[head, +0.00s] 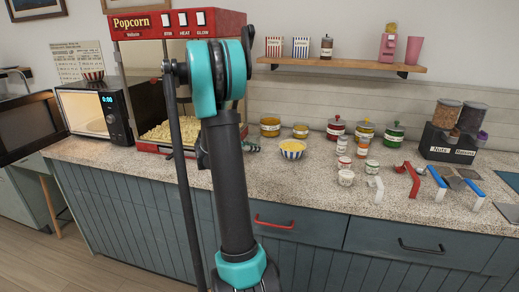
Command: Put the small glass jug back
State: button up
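I cannot make out a small glass jug in the head view. It may be hidden behind my arm, which stands upright in front of the counter and covers part of the popcorn machine (238,22). A small dark green part (251,146) shows just right of my arm at counter height. It may belong to my gripper, but it is mostly hidden. I cannot tell whether the gripper is open or shut, or whether it holds anything.
The speckled counter (280,184) carries a striped bowl (292,150), lidded jars (364,132), small tubs, coloured handled tools (408,180) and a dark dispenser box (447,142). A microwave (95,111) stands left. A wooden shelf (340,66) holds cups above. The counter's front middle is clear.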

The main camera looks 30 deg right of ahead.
jog(key=v, duration=0.8)
